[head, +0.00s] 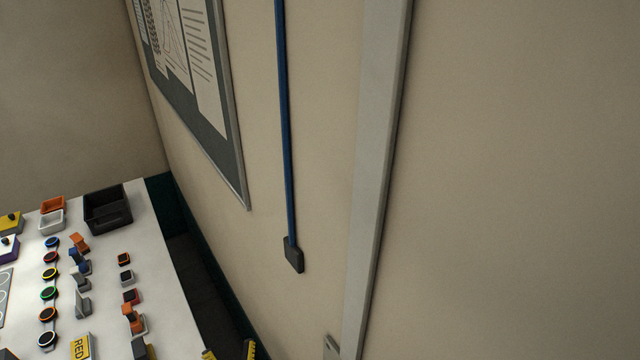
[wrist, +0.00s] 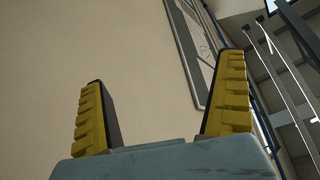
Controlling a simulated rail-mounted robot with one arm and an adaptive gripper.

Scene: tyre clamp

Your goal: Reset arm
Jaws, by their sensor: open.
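My gripper (wrist: 165,73) is open and empty in the wrist view. In the head view, the yellow fingertips of my gripper (head: 229,353) just show at the bottom edge, to the right of the white table (head: 170,270). The rest of my arm is out of the head view. The gripper touches nothing that I can see.
The table at the lower left bears a black bin (head: 108,209), an orange tray (head: 52,203), a white tray (head: 51,221), several coloured rings and small blocks, and a yellow "RED" label (head: 81,346). A grey post (head: 372,180) and blue pole (head: 287,140) are at the wall.

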